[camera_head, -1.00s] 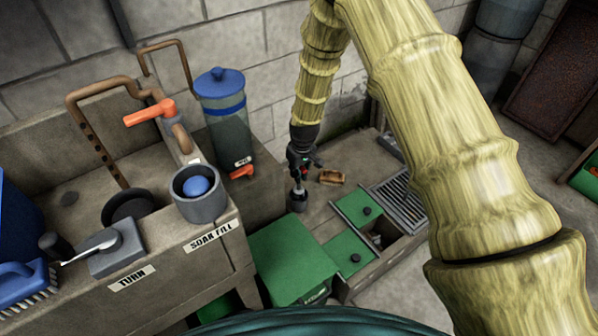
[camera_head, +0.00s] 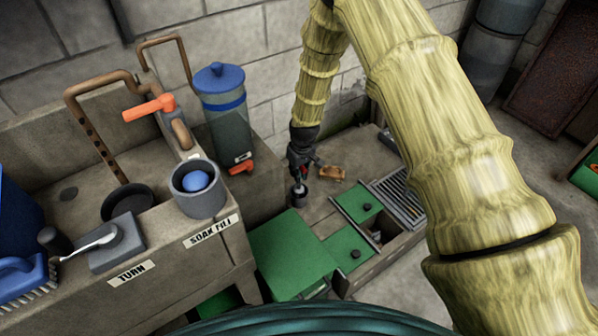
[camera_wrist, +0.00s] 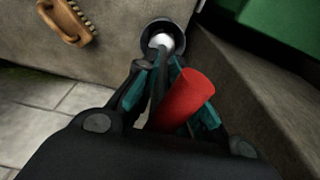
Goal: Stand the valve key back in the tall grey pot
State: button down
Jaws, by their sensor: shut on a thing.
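My gripper (camera_head: 299,172) hangs low beside the sink unit, over a small dark grey pot (camera_head: 298,199) on the stone ledge. In the wrist view my gripper (camera_wrist: 160,72) is shut on the valve key, whose red handle (camera_wrist: 188,98) leans to the right between the teal-edged fingers. Its grey shaft runs away from me to a pale end at the mouth of the round grey pot (camera_wrist: 149,40). The pale end overlaps the pot opening. I cannot tell how deep inside it is, or whether it is only above the rim.
A wooden brush (camera_head: 331,172) lies beside the pot. Green lids (camera_head: 357,203) and a metal grate (camera_head: 399,196) are to the right, a green box (camera_head: 290,255) in front. A grey cup with a blue ball (camera_head: 200,202) stands on the sink edge. A blue-lidded dispenser (camera_head: 222,115) stands close left.

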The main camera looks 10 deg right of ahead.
aim_at(299, 188)
jog(key=shift+f+b, duration=0.8)
jog(key=shift+f, duration=1.8)
dwell(1.5)
jog(key=c, duration=1.4)
grip_release()
jog(key=shift+r+p, duration=3.05)
jog(key=shift+r, duration=0.95)
